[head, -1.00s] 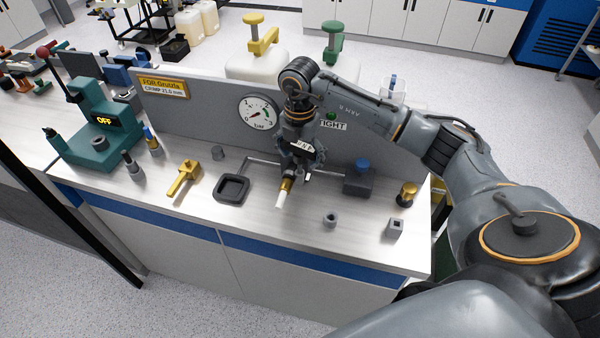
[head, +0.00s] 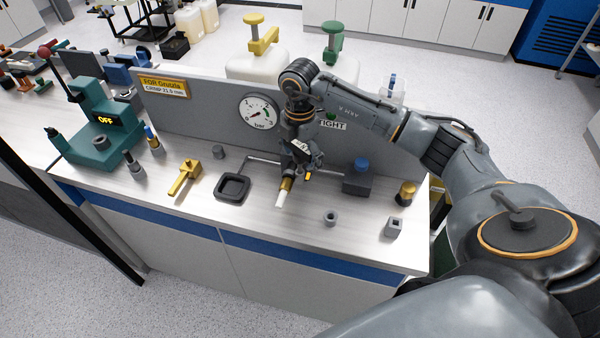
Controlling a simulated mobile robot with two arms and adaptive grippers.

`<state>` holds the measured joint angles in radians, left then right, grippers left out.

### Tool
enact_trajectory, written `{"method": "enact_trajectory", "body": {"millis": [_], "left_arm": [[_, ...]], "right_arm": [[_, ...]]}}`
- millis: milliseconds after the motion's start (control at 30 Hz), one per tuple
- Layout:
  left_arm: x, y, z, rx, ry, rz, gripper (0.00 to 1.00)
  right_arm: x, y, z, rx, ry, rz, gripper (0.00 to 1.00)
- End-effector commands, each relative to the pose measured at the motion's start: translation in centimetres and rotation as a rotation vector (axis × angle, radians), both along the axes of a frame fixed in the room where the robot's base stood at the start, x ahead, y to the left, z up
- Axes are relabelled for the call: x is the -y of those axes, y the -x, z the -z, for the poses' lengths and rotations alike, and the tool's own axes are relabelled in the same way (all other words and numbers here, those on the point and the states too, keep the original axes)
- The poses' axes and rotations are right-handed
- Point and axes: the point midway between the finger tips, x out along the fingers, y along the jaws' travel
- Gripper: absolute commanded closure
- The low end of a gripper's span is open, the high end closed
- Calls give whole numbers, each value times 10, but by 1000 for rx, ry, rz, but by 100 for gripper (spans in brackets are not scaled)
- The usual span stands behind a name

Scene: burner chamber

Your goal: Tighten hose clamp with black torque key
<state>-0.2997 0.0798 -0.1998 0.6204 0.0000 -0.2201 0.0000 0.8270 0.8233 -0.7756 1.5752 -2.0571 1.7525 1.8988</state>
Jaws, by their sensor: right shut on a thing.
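My right gripper (head: 300,163) points down over the pipe end in front of the grey panel. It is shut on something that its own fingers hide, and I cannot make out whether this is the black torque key. Just below it a brass fitting (head: 286,184) with a white hose end (head: 281,199) slants towards the front of the bench. The gripper looks very close to this fitting; contact cannot be told. The hose clamp cannot be made out. My left gripper is out of view.
A black square tray (head: 220,197) and a brass tool (head: 185,177) lie left of the gripper. A dark box with a blue knob (head: 361,165) stands to its right. The panel's gauge (head: 260,112) is close behind. The bench front is mostly clear.

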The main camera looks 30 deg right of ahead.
Motion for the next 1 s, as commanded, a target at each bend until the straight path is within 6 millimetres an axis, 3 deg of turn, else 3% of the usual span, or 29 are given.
{"method": "enact_trajectory", "body": {"millis": [433,1000], "left_arm": [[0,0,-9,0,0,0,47],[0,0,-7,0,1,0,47]], "right_arm": [[-1,1,1,-4,0,196,81],[-1,1,0,-4,0,136,81]]}}
